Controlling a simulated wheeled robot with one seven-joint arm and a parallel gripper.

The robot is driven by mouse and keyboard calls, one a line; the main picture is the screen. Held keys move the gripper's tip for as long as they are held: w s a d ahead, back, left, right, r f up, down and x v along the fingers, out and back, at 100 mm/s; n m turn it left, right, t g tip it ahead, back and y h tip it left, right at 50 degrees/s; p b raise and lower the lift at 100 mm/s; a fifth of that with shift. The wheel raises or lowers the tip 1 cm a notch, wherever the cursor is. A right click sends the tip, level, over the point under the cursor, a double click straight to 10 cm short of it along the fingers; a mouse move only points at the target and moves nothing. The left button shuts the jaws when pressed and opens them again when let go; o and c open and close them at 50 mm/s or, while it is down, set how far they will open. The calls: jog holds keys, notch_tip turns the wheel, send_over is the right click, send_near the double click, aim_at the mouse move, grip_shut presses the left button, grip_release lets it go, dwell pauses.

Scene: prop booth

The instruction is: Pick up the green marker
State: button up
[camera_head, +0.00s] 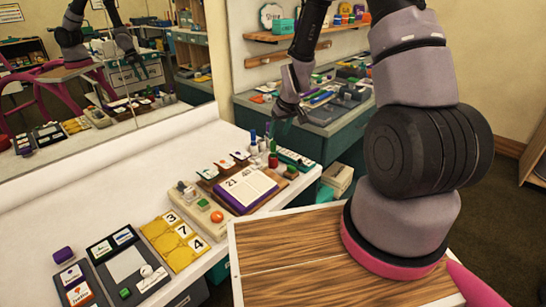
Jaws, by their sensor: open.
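Several small upright marker-like items stand in a cluster at the far right end of the white table.
A mirror (70,100) rises behind.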

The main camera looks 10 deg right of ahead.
aim_at(274, 143)
jog(key=shift+s+x, duration=0.1)
jog(key=shift+x, duration=2.05)
jog(key=shift+s+x, duration=0.15)
jog(key=shift+x, duration=1.95)
jog(key=shift+a, duration=0.2)
grip_shut()
